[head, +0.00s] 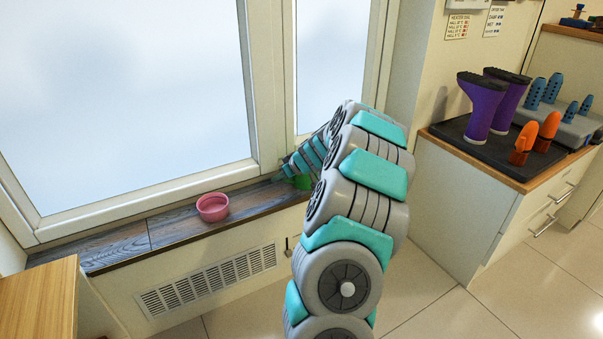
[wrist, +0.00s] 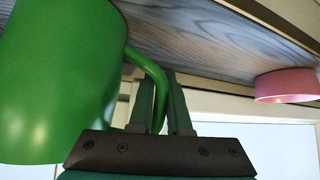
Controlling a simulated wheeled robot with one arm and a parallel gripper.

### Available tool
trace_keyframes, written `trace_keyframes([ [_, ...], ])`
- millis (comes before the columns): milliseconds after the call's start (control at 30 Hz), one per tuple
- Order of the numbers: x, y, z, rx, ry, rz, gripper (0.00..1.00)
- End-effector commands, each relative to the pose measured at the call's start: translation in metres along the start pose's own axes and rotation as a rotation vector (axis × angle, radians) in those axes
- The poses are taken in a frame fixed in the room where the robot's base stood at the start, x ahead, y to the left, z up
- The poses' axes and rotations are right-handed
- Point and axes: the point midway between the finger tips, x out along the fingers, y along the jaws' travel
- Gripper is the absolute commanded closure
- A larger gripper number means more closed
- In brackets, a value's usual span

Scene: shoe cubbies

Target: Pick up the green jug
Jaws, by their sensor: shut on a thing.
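The green jug (wrist: 62,75) fills the left of the wrist view, with its curved handle reaching right to my gripper (wrist: 160,100). The gripper's two dark fingers are shut on the handle. In the head view only a small green part of the jug (head: 302,182) shows on the wooden window sill (head: 175,226), behind my arm. My arm hides the rest of the jug and my gripper there. I cannot tell whether the jug touches the sill.
A pink bowl (head: 213,207) stands on the sill to the left; it also shows in the wrist view (wrist: 287,86). The window (head: 120,95) is close behind. A cabinet (head: 470,200) at right bears purple boots (head: 486,105) on a dark tray. A wooden top (head: 40,300) is at lower left.

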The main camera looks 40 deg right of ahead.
Motion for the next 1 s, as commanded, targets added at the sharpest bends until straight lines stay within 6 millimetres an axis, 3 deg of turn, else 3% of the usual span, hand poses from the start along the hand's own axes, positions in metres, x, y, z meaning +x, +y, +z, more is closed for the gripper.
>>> trace_keyframes([
  [667,-0.001,0.000,-0.001,0.000,0.001,0.000,1.00],
  [1000,-0.012,0.001,-0.013,-0.002,0.002,0.003,1.00],
])
